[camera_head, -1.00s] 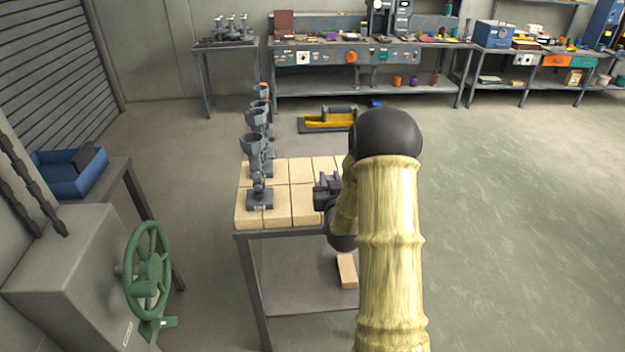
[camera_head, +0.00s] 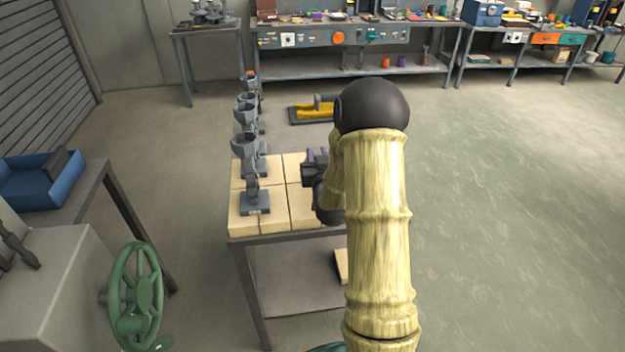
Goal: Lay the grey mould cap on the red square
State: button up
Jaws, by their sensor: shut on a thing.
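My gripper (camera_head: 309,168) is over the right part of a table topped with pale blocks (camera_head: 272,211), partly hidden by my own arm. It is shut on a small grey-purple thing (camera_head: 318,155), of which only a little shows. I cannot tell from its shape whether this is the grey mould cap. I see no red square on the visible part of the table; my arm hides the table's right side.
Several grey cup-topped stands (camera_head: 246,148) stand in a row along the table's left side, left of my gripper. A green handwheel (camera_head: 137,296) and a blue bin (camera_head: 40,184) are at the left. Open floor lies to the right.

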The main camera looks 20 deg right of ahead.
jog(key=shift+f, duration=0.1)
jog(key=shift+f+p, duration=0.55)
jog(key=shift+f, duration=2.3)
notch_tip(320, 180, down, 4)
jog(key=shift+r+p, duration=0.15)
jog(key=shift+p, duration=0.25)
jog(key=shift+f, duration=0.25)
jog(key=shift+w+f, duration=0.1)
jog(key=shift+f, duration=0.1)
jog(key=o, duration=1)
